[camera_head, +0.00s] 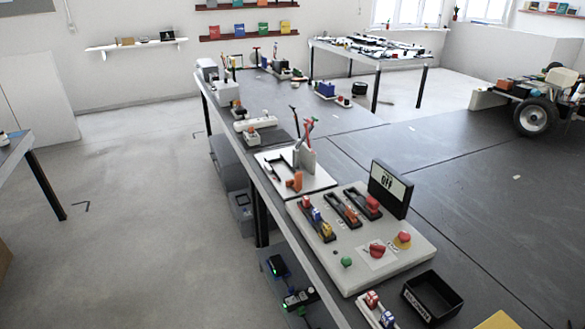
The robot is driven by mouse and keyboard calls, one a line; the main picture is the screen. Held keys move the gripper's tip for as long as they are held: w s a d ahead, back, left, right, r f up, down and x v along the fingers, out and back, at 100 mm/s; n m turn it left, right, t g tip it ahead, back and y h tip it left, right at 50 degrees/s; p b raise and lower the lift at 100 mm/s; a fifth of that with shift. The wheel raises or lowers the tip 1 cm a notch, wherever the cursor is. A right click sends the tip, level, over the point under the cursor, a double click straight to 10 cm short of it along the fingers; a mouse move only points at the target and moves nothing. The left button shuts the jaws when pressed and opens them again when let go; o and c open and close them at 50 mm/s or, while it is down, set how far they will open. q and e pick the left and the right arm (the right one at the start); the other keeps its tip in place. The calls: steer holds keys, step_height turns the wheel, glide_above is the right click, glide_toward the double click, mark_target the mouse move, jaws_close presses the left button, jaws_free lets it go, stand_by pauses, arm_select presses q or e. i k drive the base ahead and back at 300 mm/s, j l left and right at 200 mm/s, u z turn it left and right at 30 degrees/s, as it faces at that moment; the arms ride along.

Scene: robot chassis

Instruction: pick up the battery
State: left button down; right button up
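I cannot pick out the battery with certainty at this size. Small red, white and blue pieces (372,300) sit on a narrow white holder at the front edge of the long dark table. Beside them is an open black tray (432,298) with unreadable lettering on its front; it looks empty. Two dark devices with green lights, one farther back (276,266) and one nearer (300,299), rest on a lower shelf under the table. Neither my left nor my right gripper shows in the head view.
A pale control panel (410,265) with red and green buttons and a black upright sign (390,188) stands on the long dark table (450,165). Behind it is a white board (268,163) with tools. The floor (150,230) at left is largely clear.

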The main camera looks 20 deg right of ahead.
mark_target(215, 79)
steer(key=i+j+u, duration=0.2)
steer(key=i, duration=0.25)
steer(key=i+u, duration=0.25)
steer(key=i, duration=4.95)
steer(key=i+z, duration=0.2)
steer(key=i, duration=0.25)
steer(key=i+j+z, duration=0.2)
steer(key=i, duration=0.2)
steer(key=i+j+z, duration=0.15)
steer(key=i, duration=0.3)
steer(key=i+j+z, duration=0.2)
steer(key=i, duration=0.2)
